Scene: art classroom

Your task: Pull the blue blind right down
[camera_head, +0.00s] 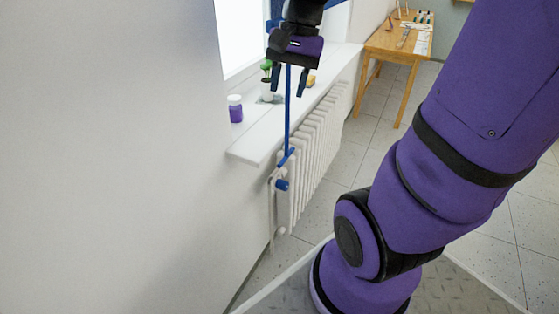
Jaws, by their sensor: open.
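My gripper (288,93) is at the top of the picture, pointing down, with its two dark fingers apart. A thin blue pull rod or cord (287,125) runs down below it and ends in a small slanted blue crossbar (286,157), low in front of the sill. In the picture the rod lies between the fingertips; I cannot tell whether it is really between them or behind them. Blue pieces, seemingly the blind (271,26), show at the top edge beside my gripper. Most of the blind is hidden or out of view.
The white window sill (252,140) bears a purple jar (235,109), a potted plant (267,88) and a yellowish object (311,81). A white radiator (308,140) with a blue valve knob (282,185) stands below. A wooden table (395,45) is at the back; the floor between is clear.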

